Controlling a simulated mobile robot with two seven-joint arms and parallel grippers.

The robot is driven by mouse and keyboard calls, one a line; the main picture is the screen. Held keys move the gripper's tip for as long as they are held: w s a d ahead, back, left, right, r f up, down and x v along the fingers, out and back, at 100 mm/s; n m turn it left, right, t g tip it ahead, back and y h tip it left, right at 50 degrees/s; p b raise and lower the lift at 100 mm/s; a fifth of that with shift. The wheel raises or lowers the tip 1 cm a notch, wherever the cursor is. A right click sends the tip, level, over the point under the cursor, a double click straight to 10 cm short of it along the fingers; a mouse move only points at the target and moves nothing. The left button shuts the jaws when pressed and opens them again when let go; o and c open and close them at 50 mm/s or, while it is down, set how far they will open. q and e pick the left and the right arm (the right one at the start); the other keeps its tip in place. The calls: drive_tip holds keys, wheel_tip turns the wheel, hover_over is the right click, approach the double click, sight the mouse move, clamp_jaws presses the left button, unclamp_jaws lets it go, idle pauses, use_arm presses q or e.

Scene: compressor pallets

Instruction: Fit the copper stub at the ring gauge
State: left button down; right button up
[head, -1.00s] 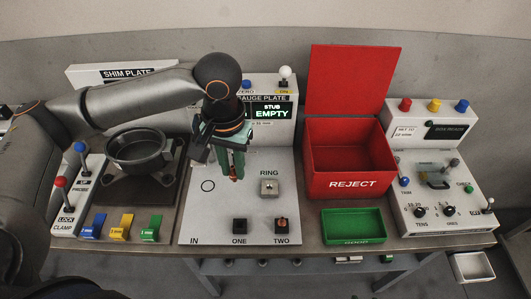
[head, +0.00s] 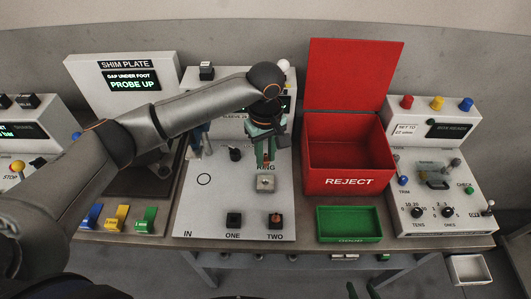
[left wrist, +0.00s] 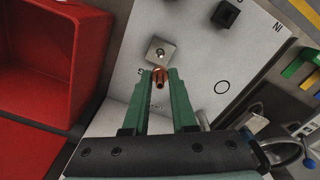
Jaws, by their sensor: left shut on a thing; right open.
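My left gripper (head: 264,160) is shut on the copper stub (left wrist: 159,77), which sticks out past the green fingertips. In the head view the stub is mostly hidden by the fingers. The ring gauge (head: 265,184) is a small pale square block with a hole, on the white gauge plate (head: 205,207). In the left wrist view the ring gauge (left wrist: 160,52) lies just beyond the stub's end; the stub appears outside the hole, and I cannot tell whether they touch.
Black holder ONE (head: 233,220) and black holder TWO (head: 275,221), with something copper in it, stand at the plate's front. The open red REJECT box (head: 345,182) and green tray (head: 349,238) are to the right. The gauge's upright panel is behind the arm.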

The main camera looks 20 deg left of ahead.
sight(265, 155)
use_arm(q)
drive_tip(key=shift+f+b, duration=0.5)
drive_tip(key=shift+f, duration=2.4)
drive_tip(key=shift+p, duration=0.5)
drive_tip(key=shift+f+b, duration=0.4)
drive_tip(key=shift+f, duration=1)
drive_tip(key=c, duration=0.6)
unclamp_jaws()
drive_tip(key=shift+c, duration=0.2)
drive_tip(key=shift+r, duration=0.15)
wheel_tip(265, 155, up, 12)
drive_tip(key=shift+r, duration=0.15)
